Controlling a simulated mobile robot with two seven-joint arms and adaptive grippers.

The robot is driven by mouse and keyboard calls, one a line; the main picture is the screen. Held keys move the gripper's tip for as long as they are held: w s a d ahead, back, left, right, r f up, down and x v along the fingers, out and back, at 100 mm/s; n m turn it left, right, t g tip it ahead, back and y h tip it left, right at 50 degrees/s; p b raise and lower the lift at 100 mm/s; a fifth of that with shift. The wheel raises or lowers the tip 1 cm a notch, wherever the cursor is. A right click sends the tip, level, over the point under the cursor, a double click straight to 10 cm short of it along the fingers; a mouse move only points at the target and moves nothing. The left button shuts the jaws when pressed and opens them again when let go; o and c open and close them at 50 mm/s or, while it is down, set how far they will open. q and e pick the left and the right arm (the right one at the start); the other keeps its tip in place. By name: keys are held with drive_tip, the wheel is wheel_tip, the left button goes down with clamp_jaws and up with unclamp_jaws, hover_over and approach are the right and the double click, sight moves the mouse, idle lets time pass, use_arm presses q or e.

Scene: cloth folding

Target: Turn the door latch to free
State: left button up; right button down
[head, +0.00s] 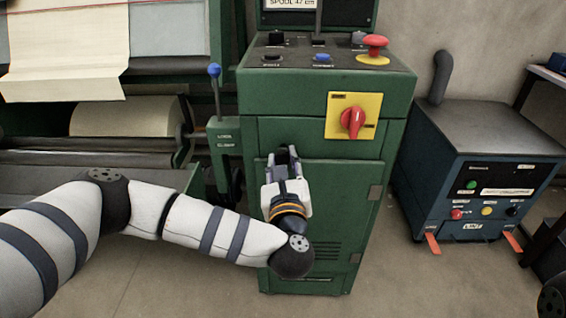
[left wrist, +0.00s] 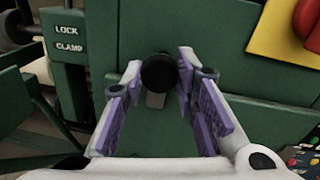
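The door latch shows in the left wrist view as a dark round knob (left wrist: 158,72) with a small grey piece below it, on the green door (left wrist: 225,122) of the cabinet. In the head view the door (head: 340,200) faces me and my gripper covers the latch. My left gripper (head: 284,160) is at the door's upper left. Its purple-padded fingers (left wrist: 160,68) are apart, one on each side of the knob, with the tips close to it. I cannot tell whether they touch it. My right gripper is not in view.
A red rotary switch (head: 352,122) on a yellow plate sits above right of the latch. A blue-knobbed lever (head: 215,72) stands left of the cabinet, by a lock/clamp plate (head: 224,140). A red stop button (head: 375,45) is on top. A blue machine (head: 475,170) stands right.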

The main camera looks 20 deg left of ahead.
use_arm(q)
clamp_jaws()
drive_tip(key=shift+m, duration=0.3)
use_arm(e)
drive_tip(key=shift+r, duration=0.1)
use_arm(q)
drive_tip(key=m, duration=0.4)
drive_tip(key=shift+p, duration=0.4)
drive_tip(key=m+p, duration=0.1)
drive_tip(key=m, duration=0.3)
drive_tip(key=shift+m+t, duration=0.4)
drive_tip(key=m+p, duration=0.1)
drive_tip(key=m, duration=0.4)
drive_tip(key=shift+m+h, duration=0.3)
drive_tip(key=shift+a+f+m+t+h+p, duration=0.1)
drive_tip(key=shift+m+t+h+p, duration=0.35)
drive_tip(key=shift+m, duration=1.35)
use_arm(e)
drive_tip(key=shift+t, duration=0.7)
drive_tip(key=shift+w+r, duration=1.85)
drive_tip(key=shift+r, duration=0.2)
use_arm(q)
drive_tip(key=shift+f+m, duration=0.1)
drive_tip(key=shift+m, duration=0.2)
drive_tip(key=o, duration=1)
unclamp_jaws()
drive_tip(key=shift+s, duration=0.1)
